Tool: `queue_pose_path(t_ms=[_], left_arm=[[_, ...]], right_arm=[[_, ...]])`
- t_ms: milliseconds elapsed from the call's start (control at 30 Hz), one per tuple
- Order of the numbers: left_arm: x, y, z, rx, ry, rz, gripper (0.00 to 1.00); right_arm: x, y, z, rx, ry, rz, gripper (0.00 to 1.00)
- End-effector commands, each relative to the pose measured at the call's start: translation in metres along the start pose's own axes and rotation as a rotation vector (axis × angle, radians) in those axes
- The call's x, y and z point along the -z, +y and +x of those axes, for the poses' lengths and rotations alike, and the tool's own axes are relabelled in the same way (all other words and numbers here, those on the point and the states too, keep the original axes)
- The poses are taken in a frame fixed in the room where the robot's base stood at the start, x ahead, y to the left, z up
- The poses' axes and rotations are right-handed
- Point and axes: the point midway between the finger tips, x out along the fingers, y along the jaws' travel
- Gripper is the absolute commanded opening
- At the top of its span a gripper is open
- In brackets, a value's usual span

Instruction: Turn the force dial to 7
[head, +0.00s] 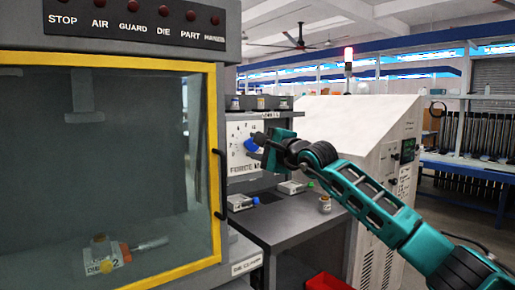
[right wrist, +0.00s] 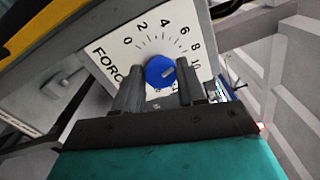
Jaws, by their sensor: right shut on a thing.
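The force dial is a round blue knob (head: 251,145) on a white panel (head: 238,160) marked FORCE. In the right wrist view the knob (right wrist: 158,72) sits inside an arc of printed numbers from 0 to 10. A short pale mark shows on the right part of its face, roughly on the side of the higher numbers; I cannot read the exact value it points to. My right gripper (head: 262,142) is at the panel, and in the wrist view its two fingers (right wrist: 160,75) are shut on the knob from both sides. My left gripper is not in view.
A grey press with a yellow-framed guard window (head: 215,150) and black handle (head: 220,185) stands close on the left. A white cabinet (head: 345,130) stands behind my right arm.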

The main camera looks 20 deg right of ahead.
Motion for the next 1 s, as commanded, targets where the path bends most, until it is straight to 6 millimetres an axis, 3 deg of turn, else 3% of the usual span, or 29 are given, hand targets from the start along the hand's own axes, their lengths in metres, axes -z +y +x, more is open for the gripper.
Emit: queue_pose_path(t_ms=[367, 400, 633, 1000], left_arm=[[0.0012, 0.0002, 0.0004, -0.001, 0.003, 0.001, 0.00], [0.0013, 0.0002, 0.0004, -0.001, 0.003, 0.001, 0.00], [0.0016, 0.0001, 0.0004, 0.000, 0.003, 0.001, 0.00], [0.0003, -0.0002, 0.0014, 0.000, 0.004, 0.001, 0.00]], right_arm=[[0.0001, 0.0010, 0.0001, -0.002, 0.000, -0.003, 0.10], [0.0001, 0.0010, 0.0001, -0.002, 0.000, -0.003, 0.43], [0.0000, 0.0006, 0.0000, -0.001, 0.000, -0.002, 0.65], [0.0003, 0.0007, -0.0058, 0.000, -0.001, -0.002, 0.65]])
